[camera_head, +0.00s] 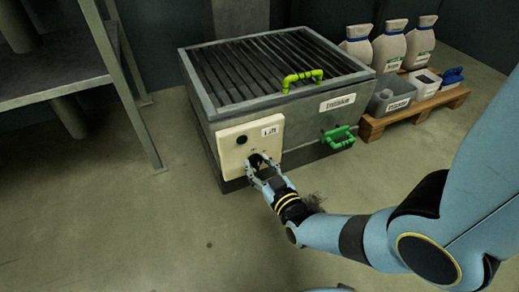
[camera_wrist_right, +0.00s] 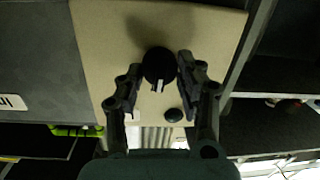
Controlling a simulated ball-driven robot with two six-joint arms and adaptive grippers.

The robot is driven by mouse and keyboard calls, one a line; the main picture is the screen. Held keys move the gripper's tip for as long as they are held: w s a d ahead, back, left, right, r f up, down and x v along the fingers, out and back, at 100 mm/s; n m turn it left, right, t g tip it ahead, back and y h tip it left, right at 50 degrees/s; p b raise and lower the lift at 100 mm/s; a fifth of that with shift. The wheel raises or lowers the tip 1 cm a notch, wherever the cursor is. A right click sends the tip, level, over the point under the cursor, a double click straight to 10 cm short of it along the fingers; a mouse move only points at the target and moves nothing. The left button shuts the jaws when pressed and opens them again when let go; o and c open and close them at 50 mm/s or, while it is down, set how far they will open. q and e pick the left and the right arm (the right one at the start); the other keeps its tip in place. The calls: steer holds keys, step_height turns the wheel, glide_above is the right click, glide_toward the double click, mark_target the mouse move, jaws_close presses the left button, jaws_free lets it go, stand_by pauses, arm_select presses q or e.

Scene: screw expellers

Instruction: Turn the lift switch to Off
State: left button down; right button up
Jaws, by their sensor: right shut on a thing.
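The lift panel (camera_head: 233,150) is a cream plate on the front corner of the grey intake box, with a "Lift" label (camera_head: 270,130) and a round black button (camera_head: 242,139). The switch is a black knob (camera_wrist_right: 158,64) with a pale pointer mark, seen in the right wrist view. My right gripper (camera_head: 262,164) is at the lower part of the panel, its fingers shut on the knob from both sides. In the head view the gripper mostly hides the knob. The knob's setting words are not readable. My left gripper is not in view.
The intake box (camera_head: 230,112) has a slatted top, a yellow-green handle (camera_head: 302,78) and a green handle (camera_head: 339,138). A pallet (camera_head: 415,112) with sacks and bins stands right of it. A metal shelf (camera_head: 50,85) stands left. The floor in front is clear.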

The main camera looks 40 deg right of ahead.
steer(key=shift+f+n, duration=0.1)
steer(key=shift+n, duration=0.4)
steer(key=o, duration=1.2)
steer(key=shift+c, duration=0.2)
step_height(320, 180, up, 10)
stand_by(0.3)
